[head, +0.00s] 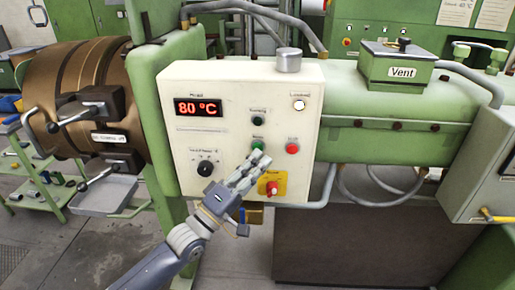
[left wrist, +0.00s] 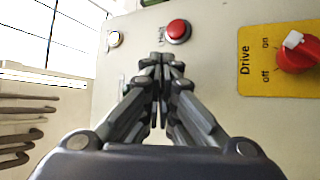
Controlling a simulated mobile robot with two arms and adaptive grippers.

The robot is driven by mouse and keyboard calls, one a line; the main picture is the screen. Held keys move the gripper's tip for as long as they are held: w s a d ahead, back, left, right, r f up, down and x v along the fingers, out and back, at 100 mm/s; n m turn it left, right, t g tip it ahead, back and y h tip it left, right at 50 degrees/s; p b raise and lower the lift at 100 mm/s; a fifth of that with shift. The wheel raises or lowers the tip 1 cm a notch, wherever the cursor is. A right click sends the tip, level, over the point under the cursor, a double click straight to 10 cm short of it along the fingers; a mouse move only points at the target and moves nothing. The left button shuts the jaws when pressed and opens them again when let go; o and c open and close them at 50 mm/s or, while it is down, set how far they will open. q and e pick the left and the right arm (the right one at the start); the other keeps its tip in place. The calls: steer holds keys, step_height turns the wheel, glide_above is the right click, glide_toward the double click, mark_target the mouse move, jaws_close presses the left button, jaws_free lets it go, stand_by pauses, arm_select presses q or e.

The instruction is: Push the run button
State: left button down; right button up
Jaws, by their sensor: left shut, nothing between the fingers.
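The green run button (head: 257,144) sits on the middle of the cream control panel (head: 230,85); its label is too small to read surely. My left gripper (head: 259,159) is shut and empty, its fingertips just below the button in the head view. I cannot tell whether they touch the panel. In the left wrist view, the closed fingertips (left wrist: 161,64) point at the panel, and the green button does not show, seemingly hidden behind them. A red button (head: 292,149) is right of the green one; it also shows in the left wrist view (left wrist: 178,31). My right gripper is out of view.
A red rotary switch (head: 272,188) marked Drive, on a yellow plate, is close below the fingers. A black knob (head: 205,168), an 80 °C display (head: 198,107), a dark green indicator (head: 258,120) and a lit lamp (head: 299,104) share the panel.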

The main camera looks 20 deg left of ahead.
arm_select(q)
steer(key=shift+w, duration=0.1)
stand_by(0.4)
steer(key=shift+w+a, duration=0.1)
steer(key=shift+w, duration=0.25)
steer(key=shift+w+a, duration=0.1)
steer(key=shift+w, duration=0.25)
stand_by(0.6)
steer(key=shift+s, duration=0.2)
steer(key=shift+s+d, duration=0.2)
steer(key=shift+s, duration=0.45)
steer(key=s+p, duration=0.1)
steer(key=s, duration=0.1)
steer(key=s+d+p, duration=0.1)
steer(key=s, duration=0.1)
steer(key=shift+s+d, duration=0.2)
steer(key=shift+s, duration=0.15)
